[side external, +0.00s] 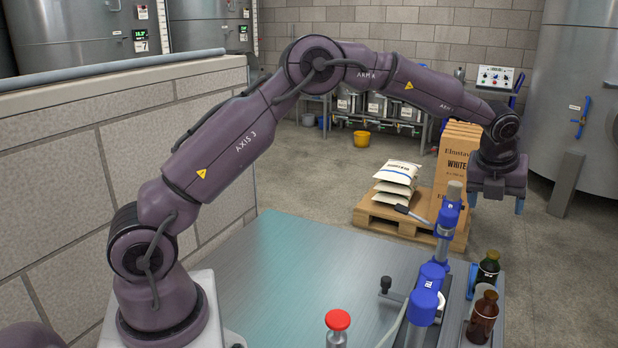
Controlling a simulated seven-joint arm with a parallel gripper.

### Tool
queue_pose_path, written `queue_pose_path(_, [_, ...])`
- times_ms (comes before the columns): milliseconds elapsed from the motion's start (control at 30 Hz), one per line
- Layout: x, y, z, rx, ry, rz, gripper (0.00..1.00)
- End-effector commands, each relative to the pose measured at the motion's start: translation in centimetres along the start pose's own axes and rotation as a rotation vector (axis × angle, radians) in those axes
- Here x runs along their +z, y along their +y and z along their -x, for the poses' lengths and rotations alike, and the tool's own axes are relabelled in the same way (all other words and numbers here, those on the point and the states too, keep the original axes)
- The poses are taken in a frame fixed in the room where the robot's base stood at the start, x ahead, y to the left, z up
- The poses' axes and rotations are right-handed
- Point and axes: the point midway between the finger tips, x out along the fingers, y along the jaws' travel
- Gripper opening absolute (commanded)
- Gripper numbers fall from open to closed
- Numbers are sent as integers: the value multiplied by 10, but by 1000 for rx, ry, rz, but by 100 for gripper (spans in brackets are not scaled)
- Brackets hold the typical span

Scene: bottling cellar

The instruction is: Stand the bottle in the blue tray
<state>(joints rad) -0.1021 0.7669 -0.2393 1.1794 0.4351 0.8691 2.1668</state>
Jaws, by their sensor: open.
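My gripper (496,203) hangs above the right end of the bench, pointing down, with its fingers apart and nothing visible between them. A dark bottle (489,268) with a pale label stands below it, at the right edge of the bench. A brown bottle (483,320) stands nearer the camera. A blue edge (472,279), which looks like the blue tray, shows beside the dark bottle. Most of it is hidden, so I cannot tell whether that bottle is inside it. My gripper is clear of both bottles.
A blue and steel upright fixture (424,304) stands just left of the bottles. A red-capped container (338,322) is at the front. The bench top (290,265) is bare at left and centre. Behind are a pallet (385,215) with sacks and cartons, and a steel tank (577,100).

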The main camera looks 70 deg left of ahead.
Motion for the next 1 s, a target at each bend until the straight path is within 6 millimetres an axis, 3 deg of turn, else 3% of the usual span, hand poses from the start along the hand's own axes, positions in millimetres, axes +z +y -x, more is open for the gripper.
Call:
queue_pose_path(33, [-4,5,33,-7,-13,114,73])
queue_pose_path(200, [-31,37,115,-23,-24,573,73])
queue_pose_path(400, [-80,92,188,-54,-10,1147,73])
queue_pose_path(500, [-110,124,214,-72,14,1444,73])
queue_pose_path(633, [-154,163,233,-90,70,1826,73])
queue_pose_path(800, [-202,201,238,-89,161,2225,73])
queue_pose_path(1000, [-228,219,235,-72,226,2444,73])
